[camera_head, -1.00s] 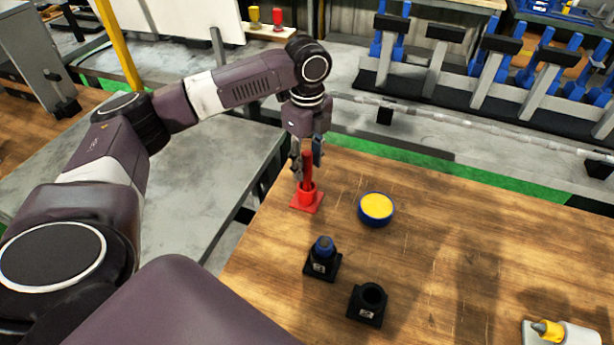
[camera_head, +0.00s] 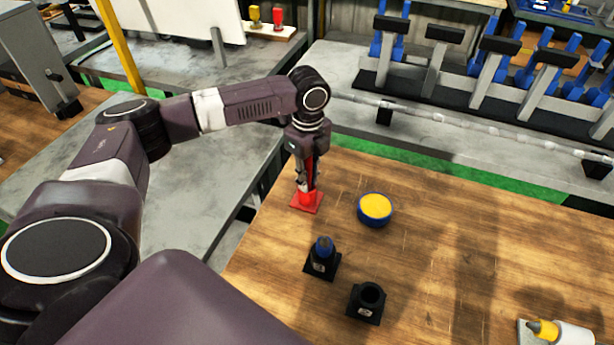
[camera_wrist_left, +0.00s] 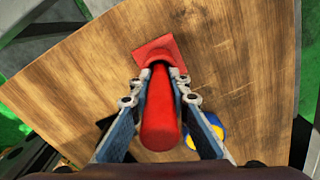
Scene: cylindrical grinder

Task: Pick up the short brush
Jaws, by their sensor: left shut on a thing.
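A red cylindrical handle (camera_wrist_left: 160,122), apparently the brush, stands upright in a red square-based holder (camera_head: 305,207) at the table's left far part. Its lower end is hidden inside the holder. My left gripper (camera_head: 306,184) points down over it and is shut on the handle, with a finger on either side. In the left wrist view the fingertips (camera_wrist_left: 162,86) close around the handle just above the holder (camera_wrist_left: 155,49). My right gripper is not in view.
A blue-rimmed yellow disc (camera_head: 375,208) lies right of the holder. Nearer stand a black holder with a blue-topped item (camera_head: 322,258) and an empty black holder (camera_head: 367,303). A white block with a yellow tip (camera_head: 560,333) lies at lower right. The table (camera_head: 470,240) between is clear.

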